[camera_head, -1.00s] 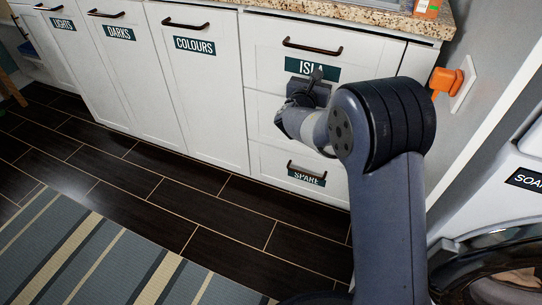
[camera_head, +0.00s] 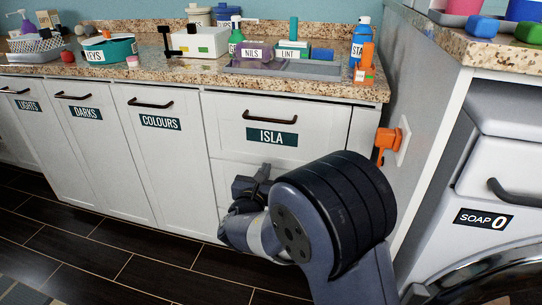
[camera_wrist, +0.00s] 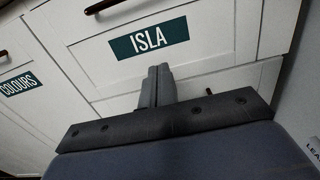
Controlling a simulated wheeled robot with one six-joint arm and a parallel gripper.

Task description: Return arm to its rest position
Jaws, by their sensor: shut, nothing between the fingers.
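My gripper (camera_head: 254,184) is in front of the white cabinet, just below the ISLA drawer (camera_head: 240,122). In the wrist view my gripper (camera_wrist: 158,72) shows two fingers pressed together with nothing between them. The ISLA drawer's front, with its teal label (camera_wrist: 149,38), lies beyond the fingertips and looks closed. My arm is bent, its large dark joint in front of the lower drawers, which it partly hides. I cannot tell whether the fingertips touch the cabinet front.
The granite counter (camera_head: 190,72) holds a teal tub (camera_head: 110,50), a white box (camera_head: 200,40), a blue spray bottle (camera_head: 361,40) and several other items. An orange plug (camera_head: 387,141) sticks out from the side wall. A washer with a SOAP drawer (camera_head: 482,219) stands at right.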

